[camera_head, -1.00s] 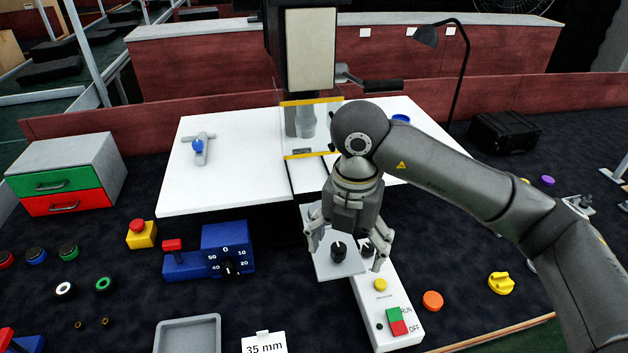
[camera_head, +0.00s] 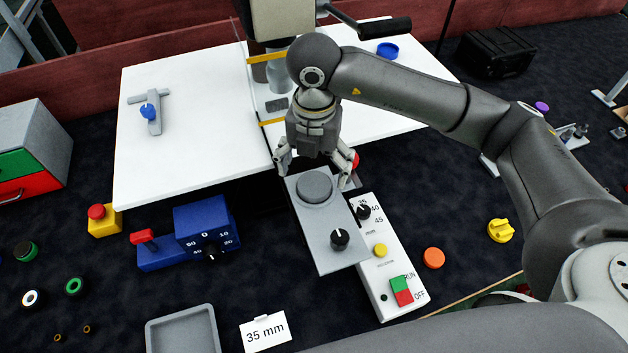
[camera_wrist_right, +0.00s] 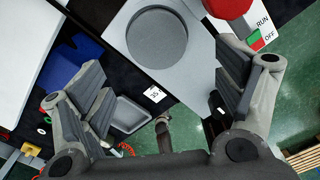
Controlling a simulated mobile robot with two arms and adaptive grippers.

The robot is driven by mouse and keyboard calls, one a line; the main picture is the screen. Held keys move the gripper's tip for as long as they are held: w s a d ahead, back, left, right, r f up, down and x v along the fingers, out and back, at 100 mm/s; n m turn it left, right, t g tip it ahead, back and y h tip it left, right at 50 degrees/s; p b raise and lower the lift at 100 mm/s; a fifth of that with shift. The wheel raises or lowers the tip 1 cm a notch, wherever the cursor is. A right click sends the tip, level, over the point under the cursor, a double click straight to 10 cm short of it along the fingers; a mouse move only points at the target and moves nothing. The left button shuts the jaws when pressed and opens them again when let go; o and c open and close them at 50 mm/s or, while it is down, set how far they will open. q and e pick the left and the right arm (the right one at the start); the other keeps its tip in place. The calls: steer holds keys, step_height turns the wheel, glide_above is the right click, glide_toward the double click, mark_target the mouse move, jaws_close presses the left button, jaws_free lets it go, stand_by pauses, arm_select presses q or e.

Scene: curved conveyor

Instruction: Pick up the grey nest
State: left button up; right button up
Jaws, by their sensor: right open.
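The grey nest (camera_head: 300,225) appears to be the flat grey plate with a round grey recess or disc near its far end and a black knob near its near end. It lies beside the white control box. My right gripper (camera_head: 314,173) is open above the plate's far end, fingers on either side of the round part. In the right wrist view the nest (camera_wrist_right: 190,62) shows beyond the open, empty jaws (camera_wrist_right: 165,95); I cannot tell whether either finger touches it. My left gripper is not in view.
The white control box (camera_head: 378,250) with knob and buttons is close on the right. A red button (camera_head: 355,160) shows behind the right finger. A white table (camera_head: 200,140) stands behind. A blue dial box (camera_head: 207,228), a shallow grey tray (camera_head: 183,330) and a 35 mm card (camera_head: 265,332) are left.

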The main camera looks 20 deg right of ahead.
mark_target(313, 186)
steer(key=shift+w+f, duration=0.1)
steer(key=shift+f, duration=0.2)
step_height(313, 186, down, 4)
steer(key=shift+f+p, duration=0.2)
steer(key=shift+p, duration=0.55)
steer(key=shift+f, duration=0.45)
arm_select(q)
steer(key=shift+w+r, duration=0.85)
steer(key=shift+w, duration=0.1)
arm_select(e)
steer(key=shift+w, duration=0.1)
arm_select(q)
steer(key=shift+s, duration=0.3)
arm_select(e)
steer(key=c, duration=1.1)
steer(key=shift+r, duration=0.1)
steer(key=shift+c, duration=0.2)
